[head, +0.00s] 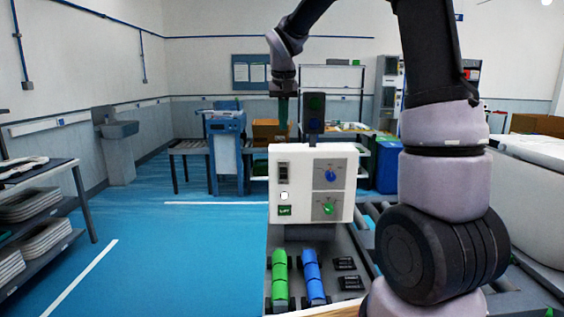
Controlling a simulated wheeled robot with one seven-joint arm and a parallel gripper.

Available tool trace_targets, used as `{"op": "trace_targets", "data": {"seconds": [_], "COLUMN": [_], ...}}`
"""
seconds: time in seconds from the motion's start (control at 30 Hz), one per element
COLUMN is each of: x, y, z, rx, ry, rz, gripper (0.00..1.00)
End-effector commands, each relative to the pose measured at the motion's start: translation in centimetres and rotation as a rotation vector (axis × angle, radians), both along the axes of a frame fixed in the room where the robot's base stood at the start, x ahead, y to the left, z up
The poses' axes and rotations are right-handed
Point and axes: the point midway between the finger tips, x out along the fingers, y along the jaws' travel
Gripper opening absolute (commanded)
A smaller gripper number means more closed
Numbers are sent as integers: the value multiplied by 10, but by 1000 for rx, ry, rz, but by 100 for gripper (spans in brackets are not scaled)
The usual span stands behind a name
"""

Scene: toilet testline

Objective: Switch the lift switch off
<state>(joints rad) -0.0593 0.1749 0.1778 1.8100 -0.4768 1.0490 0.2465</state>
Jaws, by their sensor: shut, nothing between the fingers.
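A white control box (312,185) stands in the middle of the head view, facing me. On its left side are a dark switch (283,172), a small white square (284,195) below it and a green label reading LIFT (284,211). The switch's exact position is too small to tell. On its grey right part are a blue knob (330,175) and a green knob (328,208). My gripper (283,124) points down, shut and empty, above the box's upper left part, apart from the switch in the picture.
A dark stand with a green lamp (316,103) rises behind the box. Below the box, green (280,278) and blue (313,276) handles lie on a grey panel. A shelf with trays (35,220) stands at left. The blue floor (170,260) at left is clear.

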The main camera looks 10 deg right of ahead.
Motion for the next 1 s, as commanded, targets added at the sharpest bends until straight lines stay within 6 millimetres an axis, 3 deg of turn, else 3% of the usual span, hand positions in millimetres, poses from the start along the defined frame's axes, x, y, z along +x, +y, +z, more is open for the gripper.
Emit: {"op": "trace_targets", "data": {"seconds": [0.23, 0.6, 0.8, 1.0], "x": [7, 28, 14, 10], "y": [-2, -6, -3, -2], "z": [-24, -99, -122, -130], "rx": [-1, 1, 0, 1], "ry": [3, 5, 1, 0], "rz": [1, 0, 0, 0], "gripper": [0, 0, 0, 0]}}
